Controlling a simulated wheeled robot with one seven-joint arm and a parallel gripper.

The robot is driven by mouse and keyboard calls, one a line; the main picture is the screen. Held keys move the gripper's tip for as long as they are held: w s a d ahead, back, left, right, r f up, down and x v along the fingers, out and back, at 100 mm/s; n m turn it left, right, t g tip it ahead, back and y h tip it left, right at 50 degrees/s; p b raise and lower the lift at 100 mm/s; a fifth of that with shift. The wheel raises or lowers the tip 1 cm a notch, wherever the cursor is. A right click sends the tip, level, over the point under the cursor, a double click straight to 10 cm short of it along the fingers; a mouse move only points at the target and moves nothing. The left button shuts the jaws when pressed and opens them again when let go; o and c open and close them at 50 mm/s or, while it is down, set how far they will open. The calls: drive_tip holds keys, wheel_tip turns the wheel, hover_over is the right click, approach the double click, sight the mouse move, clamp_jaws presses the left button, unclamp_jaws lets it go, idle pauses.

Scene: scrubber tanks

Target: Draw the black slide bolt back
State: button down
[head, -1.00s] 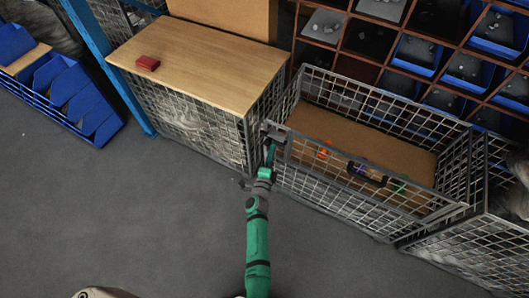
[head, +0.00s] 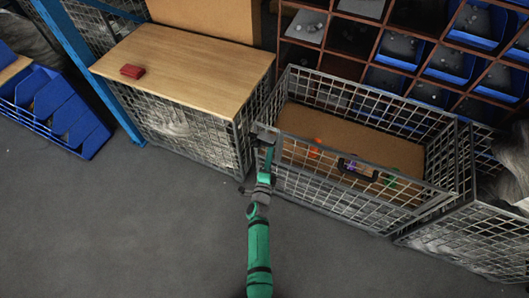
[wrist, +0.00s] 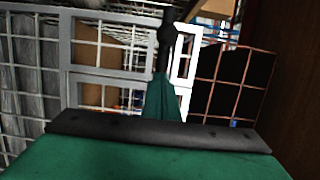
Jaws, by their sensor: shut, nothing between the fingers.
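A wire mesh cage (head: 340,196) with an open top stands right of centre in the head view. A dark fitting (head: 262,129) sits at its front left top corner; it looks like the slide bolt's place, but the bolt itself is too small to make out. My gripper (head: 268,148) is shut and empty, up against this corner just below and right of the fitting. In the wrist view, my green finger (wrist: 165,101) points at the pale cage frame. A dark rounded piece (wrist: 167,32) shows at its tip; I cannot tell if it touches the bolt.
A black handle (head: 357,170) is on the cage front. Small orange (head: 315,148) and green (head: 390,180) items show by the cage. The grey floor (head: 130,220) is clear.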

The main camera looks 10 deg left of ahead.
drive_tip(key=s, duration=1)
drive_tip(key=shift+d, duration=0.4)
drive_tip(key=shift+a, duration=0.1)
drive_tip(key=s+d+r+n, duration=0.2)
drive_tip(key=s+d+n, duration=0.1)
drive_tip(key=s, duration=0.4)
drive_tip(key=s+d+r+n+g, duration=0.1)
drive_tip(key=s+d+r+n, duration=0.15)
drive_tip(key=s, duration=0.45)
drive_tip(key=s+d+r+n, duration=0.1)
drive_tip(key=s+d+n, duration=0.25)
drive_tip(key=s, duration=0.45)
drive_tip(key=s+d+r+n+g+h, duration=0.1)
drive_tip(key=s+d+r+n, duration=0.1)
drive_tip(key=s+r+n, duration=0.6)
drive_tip(key=s+r, duration=0.5)
drive_tip(key=r, duration=0.1)
drive_tip(key=shift+s+r+g, duration=0.25)
drive_tip(key=shift+s+g, duration=0.05)
drive_tip(key=shift+s, duration=0.05)
